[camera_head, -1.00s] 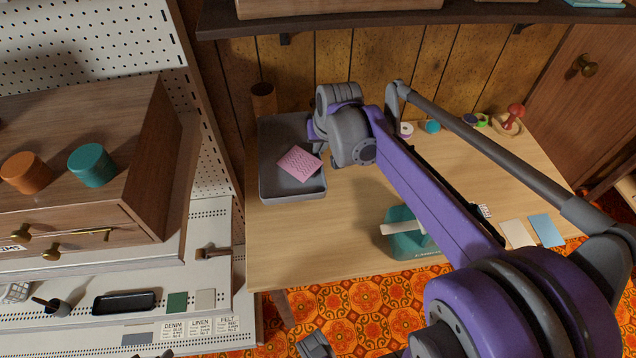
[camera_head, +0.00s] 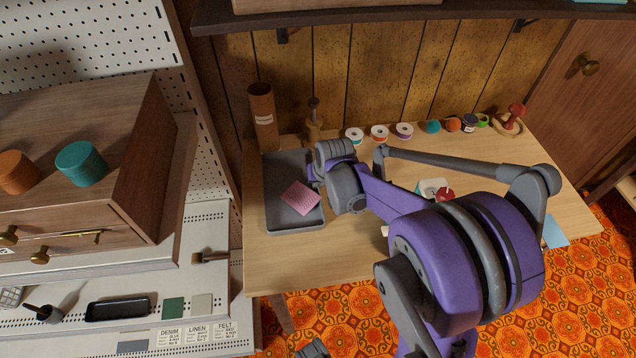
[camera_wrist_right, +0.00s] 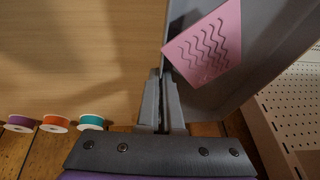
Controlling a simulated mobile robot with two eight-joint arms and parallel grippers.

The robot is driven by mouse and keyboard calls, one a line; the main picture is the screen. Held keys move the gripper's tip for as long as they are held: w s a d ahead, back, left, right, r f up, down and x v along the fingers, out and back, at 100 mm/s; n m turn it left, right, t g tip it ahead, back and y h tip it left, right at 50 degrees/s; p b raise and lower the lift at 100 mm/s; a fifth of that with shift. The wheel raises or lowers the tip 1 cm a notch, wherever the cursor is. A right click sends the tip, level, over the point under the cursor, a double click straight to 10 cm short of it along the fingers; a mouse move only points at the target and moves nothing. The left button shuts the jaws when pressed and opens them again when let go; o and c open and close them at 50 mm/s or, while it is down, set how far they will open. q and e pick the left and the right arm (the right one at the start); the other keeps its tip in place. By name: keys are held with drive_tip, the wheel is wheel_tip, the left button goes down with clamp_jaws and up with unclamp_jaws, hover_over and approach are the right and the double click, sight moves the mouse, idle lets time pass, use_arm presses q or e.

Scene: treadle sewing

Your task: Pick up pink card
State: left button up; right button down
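The pink card (camera_head: 300,197), with wavy lines on it, is in the grey tray (camera_head: 275,223) at the left of the wooden table. In the right wrist view the card (camera_wrist_right: 208,45) is just past the fingertips, and its near corner overlaps the tray's side wall. My right gripper (camera_wrist_right: 164,78) has its fingers close together beside that corner. I cannot tell whether the card is pinched between them. In the head view my right wrist hides the fingers at the tray's right edge.
Thread spools (camera_head: 380,133) and small coloured items line the table's back edge. A brown tube (camera_head: 263,115) stands behind the tray. A wooden drawer cabinet (camera_head: 140,165) is at the left. The front left of the table (camera_head: 300,265) is clear.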

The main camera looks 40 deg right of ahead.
drive_tip(key=c, duration=1.5)
unclamp_jaws()
drive_tip(key=shift+f, duration=0.15)
drive_tip(key=o, duration=0.4)
